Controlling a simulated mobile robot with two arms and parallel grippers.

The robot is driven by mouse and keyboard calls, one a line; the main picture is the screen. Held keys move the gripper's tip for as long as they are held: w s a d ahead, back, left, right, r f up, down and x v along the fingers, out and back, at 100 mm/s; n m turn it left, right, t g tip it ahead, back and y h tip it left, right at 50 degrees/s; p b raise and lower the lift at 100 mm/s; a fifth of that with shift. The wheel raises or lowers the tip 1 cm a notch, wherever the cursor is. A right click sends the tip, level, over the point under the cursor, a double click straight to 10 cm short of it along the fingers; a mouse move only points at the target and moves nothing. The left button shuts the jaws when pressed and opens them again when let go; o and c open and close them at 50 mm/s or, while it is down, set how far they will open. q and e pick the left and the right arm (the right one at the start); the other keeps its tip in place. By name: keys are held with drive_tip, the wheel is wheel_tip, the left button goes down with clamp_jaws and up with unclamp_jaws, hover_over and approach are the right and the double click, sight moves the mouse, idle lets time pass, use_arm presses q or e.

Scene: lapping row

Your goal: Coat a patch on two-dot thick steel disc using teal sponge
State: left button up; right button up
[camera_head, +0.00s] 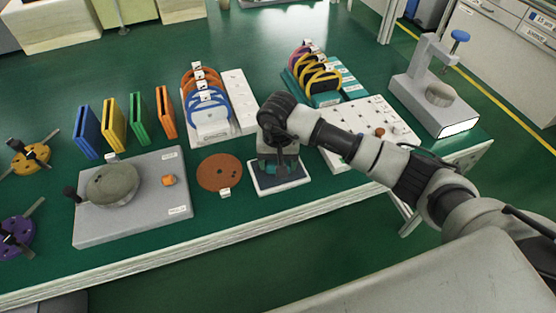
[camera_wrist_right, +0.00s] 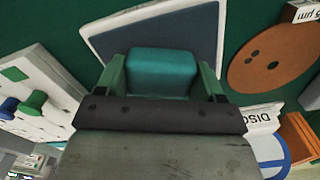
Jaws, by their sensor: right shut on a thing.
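My right gripper (camera_head: 277,168) points down over a dark pad with a white rim (camera_head: 283,187). In the right wrist view the gripper (camera_wrist_right: 162,85) is shut on the teal sponge (camera_wrist_right: 162,62), which shows between its green fingers. The pad (camera_wrist_right: 207,30) lies behind the sponge; I cannot tell if they touch. A brown disc (camera_head: 220,172) lies flat on the table left of the pad; two dark dots show on it in the right wrist view (camera_wrist_right: 275,60). My left gripper is not in view.
The grey plate (camera_head: 140,228) also carries a small orange block (camera_head: 168,180). Coloured upright panels (camera_head: 113,125) and two racks of rings (camera_head: 207,105) (camera_head: 318,75) stand behind. A white pegboard (camera_head: 385,122) and a grey press (camera_head: 430,100) are at the right.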

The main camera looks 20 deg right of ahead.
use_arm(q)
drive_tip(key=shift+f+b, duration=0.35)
use_arm(e)
drive_tip(key=shift+s+f, duration=0.1)
drive_tip(key=shift+f, duration=0.05)
idle(1.2)
drive_tip(key=shift+r+p, duration=1.65)
drive_tip(key=shift+r, duration=2)
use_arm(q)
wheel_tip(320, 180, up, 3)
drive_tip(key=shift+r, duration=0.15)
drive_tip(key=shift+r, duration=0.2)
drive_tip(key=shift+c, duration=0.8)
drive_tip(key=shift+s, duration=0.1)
use_arm(e)
drive_tip(key=s+d+r+n, duration=0.2)
drive_tip(key=s, duration=0.5)
drive_tip(key=s+d+r+n, duration=0.1)
drive_tip(key=s+d+r, duration=0.1)
drive_tip(key=s, duration=0.4)
drive_tip(key=shift+s+r+n, duration=0.35)
drive_tip(key=shift+r+n, duration=0.05)
drive_tip(key=shift+r, duration=0.05)
